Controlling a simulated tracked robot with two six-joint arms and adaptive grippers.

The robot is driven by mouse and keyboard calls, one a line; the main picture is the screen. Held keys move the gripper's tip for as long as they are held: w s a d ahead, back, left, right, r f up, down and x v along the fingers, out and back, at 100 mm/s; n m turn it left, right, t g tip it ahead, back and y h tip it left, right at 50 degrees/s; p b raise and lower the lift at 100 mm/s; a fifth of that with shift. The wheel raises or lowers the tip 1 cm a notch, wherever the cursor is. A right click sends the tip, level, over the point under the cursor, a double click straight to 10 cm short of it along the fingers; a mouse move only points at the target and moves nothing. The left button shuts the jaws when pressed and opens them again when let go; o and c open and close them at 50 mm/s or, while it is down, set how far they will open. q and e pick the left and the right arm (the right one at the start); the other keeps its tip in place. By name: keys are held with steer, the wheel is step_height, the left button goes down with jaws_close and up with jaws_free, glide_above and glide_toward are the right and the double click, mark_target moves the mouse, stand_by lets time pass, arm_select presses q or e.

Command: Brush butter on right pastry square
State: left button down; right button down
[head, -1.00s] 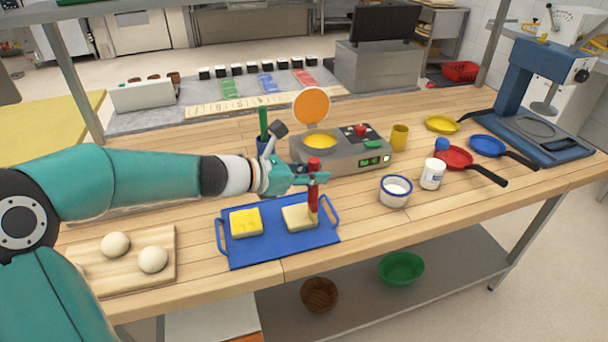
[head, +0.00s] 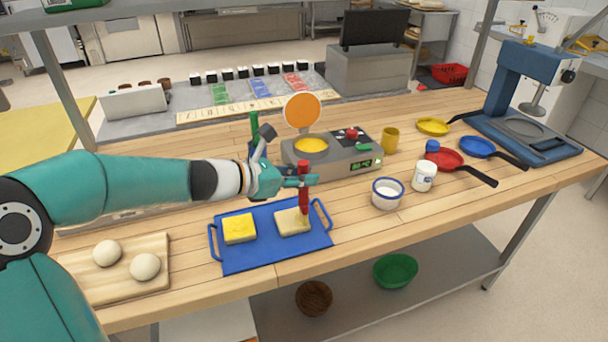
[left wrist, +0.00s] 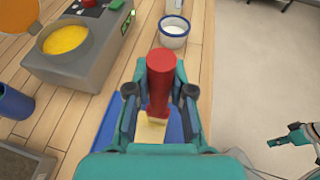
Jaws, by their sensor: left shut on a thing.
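My left gripper (head: 301,181) is shut on the red handle of a brush (head: 303,199). The brush stands nearly upright, its pale bristles down at the right part of the right pastry square (head: 285,224). This square is pale cream. The left pastry square (head: 240,236) is a stronger yellow on top. Both lie on a blue tray (head: 265,261). In the left wrist view the brush handle (left wrist: 160,75) hides most of the right square (left wrist: 148,133). A teal gripper, seemingly my right one (left wrist: 296,136), shows small at the lower right, away from the tray.
Yellow butter (head: 311,145) sits in a round pan on the grey warmer (head: 335,163) behind the tray. A white bowl with a blue rim (head: 387,193) and a white jar (head: 424,176) stand to the right. A board with dough balls (head: 105,285) lies to the left.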

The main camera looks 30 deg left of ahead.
arm_select(q)
steer(key=s+a, duration=0.3)
steer(key=shift+s+a, duration=0.15)
steer(key=shift+s, duration=0.25)
stand_by(0.3)
steer(key=shift+w, duration=0.15)
steer(key=shift+w+a, duration=0.35)
stand_by(0.3)
steer(key=shift+w+d, duration=1.7)
steer(key=shift+w, duration=0.3)
